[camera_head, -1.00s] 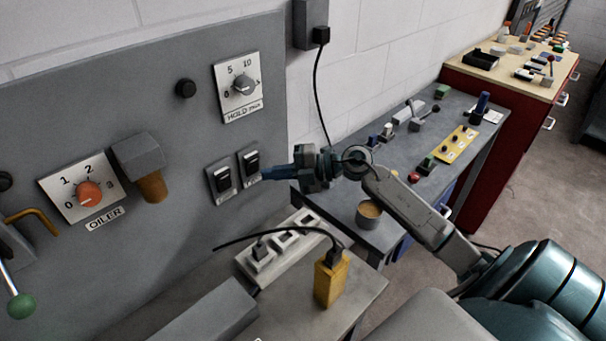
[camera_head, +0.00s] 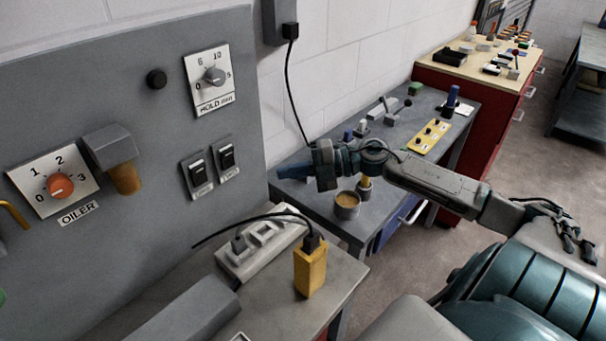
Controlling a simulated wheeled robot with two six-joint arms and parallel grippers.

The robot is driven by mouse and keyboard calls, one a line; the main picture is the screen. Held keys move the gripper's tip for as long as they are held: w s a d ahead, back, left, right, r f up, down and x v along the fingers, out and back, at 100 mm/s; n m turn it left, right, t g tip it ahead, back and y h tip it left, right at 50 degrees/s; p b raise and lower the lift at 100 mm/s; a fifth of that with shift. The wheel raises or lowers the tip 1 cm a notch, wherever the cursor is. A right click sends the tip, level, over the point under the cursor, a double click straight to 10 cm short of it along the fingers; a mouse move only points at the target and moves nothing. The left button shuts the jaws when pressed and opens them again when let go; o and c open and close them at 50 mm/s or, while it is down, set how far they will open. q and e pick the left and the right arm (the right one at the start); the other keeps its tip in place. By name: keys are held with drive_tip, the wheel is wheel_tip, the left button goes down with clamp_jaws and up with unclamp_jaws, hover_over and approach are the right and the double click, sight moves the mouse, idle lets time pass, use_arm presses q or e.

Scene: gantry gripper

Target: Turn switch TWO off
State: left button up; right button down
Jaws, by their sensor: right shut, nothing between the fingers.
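Two black switches on pale plates sit side by side on the grey panel (camera_head: 110,75), a left one (camera_head: 198,173) and a right one (camera_head: 227,159). The small labels under them are too blurred to read surely. Both levers look much alike, and I cannot tell their on or off positions surely. My right gripper (camera_head: 284,173) is shut and empty. Its fingertips point left at the panel, to the right of the right switch and apart from it. My left gripper is not in view.
The panel also carries an orange OILER knob (camera_head: 61,186), a HOLD dial (camera_head: 214,76) and a grey block with an orange stub (camera_head: 110,150). A cup (camera_head: 347,204) stands on the workbench beneath my right arm.

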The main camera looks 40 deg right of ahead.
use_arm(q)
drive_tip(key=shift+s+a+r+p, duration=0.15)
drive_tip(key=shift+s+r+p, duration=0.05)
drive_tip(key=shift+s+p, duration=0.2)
use_arm(e)
drive_tip(key=v, duration=0.3)
drive_tip(key=shift+f, duration=0.25)
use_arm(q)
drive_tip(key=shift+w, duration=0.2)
use_arm(e)
drive_tip(key=shift+w, duration=0.1)
